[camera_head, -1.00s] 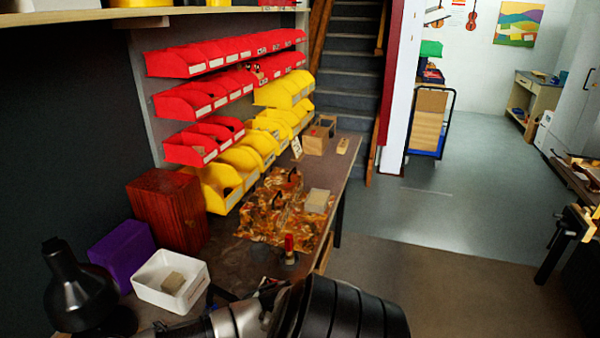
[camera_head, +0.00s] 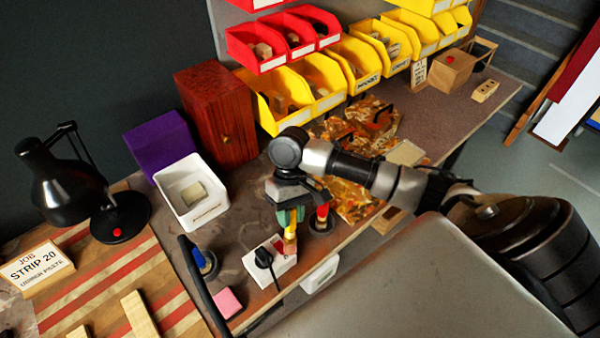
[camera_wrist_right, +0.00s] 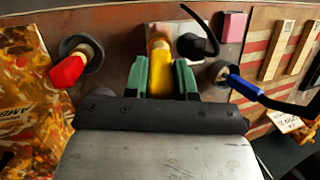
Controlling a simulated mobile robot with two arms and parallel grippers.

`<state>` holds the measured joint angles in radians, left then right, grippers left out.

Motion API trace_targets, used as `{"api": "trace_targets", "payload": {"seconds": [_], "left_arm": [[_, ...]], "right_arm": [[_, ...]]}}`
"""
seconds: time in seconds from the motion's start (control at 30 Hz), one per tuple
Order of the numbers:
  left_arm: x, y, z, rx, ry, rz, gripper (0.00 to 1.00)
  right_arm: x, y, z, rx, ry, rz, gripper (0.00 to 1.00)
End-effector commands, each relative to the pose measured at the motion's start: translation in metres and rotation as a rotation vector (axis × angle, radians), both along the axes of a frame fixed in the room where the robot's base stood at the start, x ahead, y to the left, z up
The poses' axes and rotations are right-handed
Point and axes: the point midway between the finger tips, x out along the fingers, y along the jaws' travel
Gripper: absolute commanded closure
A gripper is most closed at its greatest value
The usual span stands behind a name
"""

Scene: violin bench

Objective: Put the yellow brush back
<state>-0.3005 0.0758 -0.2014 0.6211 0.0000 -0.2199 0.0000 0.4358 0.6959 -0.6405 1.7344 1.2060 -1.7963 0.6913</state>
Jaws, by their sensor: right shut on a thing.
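My right gripper (camera_head: 290,214) points down over the front of the bench, its green fingers closed around the yellow brush (camera_head: 290,243). The right wrist view also shows the yellow brush (camera_wrist_right: 160,72) between both fingers (camera_wrist_right: 160,80), with a pale end beyond it. The brush's lower end is in front of a white box (camera_head: 284,262) with a black plug; I cannot tell whether they touch. A red-handled brush (camera_head: 322,213) stands in a dark round holder (camera_head: 321,227) beside the gripper. A blue-handled brush (camera_head: 198,257) stands in another dark round holder (camera_head: 210,268). My left gripper is not in view.
A pink block (camera_head: 228,303) lies near the front edge. A white tray (camera_head: 205,213), purple box (camera_head: 160,147), wooden cabinet (camera_head: 215,115) and black lamp (camera_head: 62,187) stand behind and left. Yellow bins (camera_head: 290,95) line the back. A crumpled patterned sheet (camera_head: 355,195) lies right.

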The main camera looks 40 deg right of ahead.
Motion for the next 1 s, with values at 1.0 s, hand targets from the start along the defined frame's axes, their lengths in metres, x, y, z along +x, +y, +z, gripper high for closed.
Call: {"api": "trace_targets", "payload": {"seconds": [1.0], "left_arm": [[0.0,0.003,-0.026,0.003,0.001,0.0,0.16]], "right_arm": [[0.12,-0.098,-0.039,-0.232,-0.337,0.106,0.98]]}}
